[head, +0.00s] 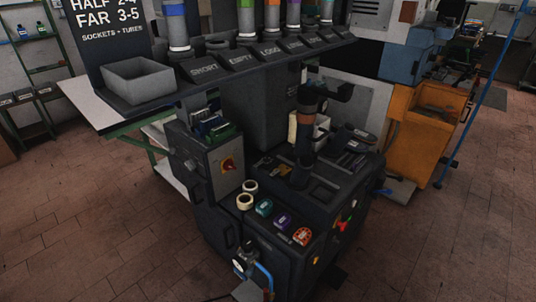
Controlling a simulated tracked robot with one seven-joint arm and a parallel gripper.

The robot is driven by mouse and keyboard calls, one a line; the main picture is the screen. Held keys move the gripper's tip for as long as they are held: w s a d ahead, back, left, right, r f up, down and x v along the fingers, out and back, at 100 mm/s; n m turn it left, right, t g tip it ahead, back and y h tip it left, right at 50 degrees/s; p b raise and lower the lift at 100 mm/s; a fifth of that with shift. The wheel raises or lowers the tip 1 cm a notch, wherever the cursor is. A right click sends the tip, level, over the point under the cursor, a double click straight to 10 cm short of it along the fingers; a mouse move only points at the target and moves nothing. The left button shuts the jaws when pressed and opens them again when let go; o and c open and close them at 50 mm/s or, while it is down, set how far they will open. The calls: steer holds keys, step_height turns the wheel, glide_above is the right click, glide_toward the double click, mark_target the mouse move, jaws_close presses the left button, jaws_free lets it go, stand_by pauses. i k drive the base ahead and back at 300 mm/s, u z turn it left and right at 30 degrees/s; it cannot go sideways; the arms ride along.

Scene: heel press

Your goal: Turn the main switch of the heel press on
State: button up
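The heel press is a dark machine (214,215) in the middle of the head view. My gripper is not in view.
A dark overhead shelf with labelled slots, coloured tubes and a grey bin (139,82) overhangs the press. Tape rolls (245,201) and coloured spools lie on the press's lower ledge. An orange cabinet (425,130) stands at the right. Brick floor is clear at the front left and right.

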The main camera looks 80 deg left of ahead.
mark_target(231, 166)
steer(key=k, duration=1.25)
steer(key=u, duration=0.35)
steer(key=i, duration=0.75)
steer(key=u, duration=1.05)
steer(key=i, duration=0.65)
steer(key=u, duration=0.3)
steer(key=k, duration=0.8)
steer(key=u, duration=0.15)
steer(key=i, duration=0.45)
steer(key=u, duration=0.05)
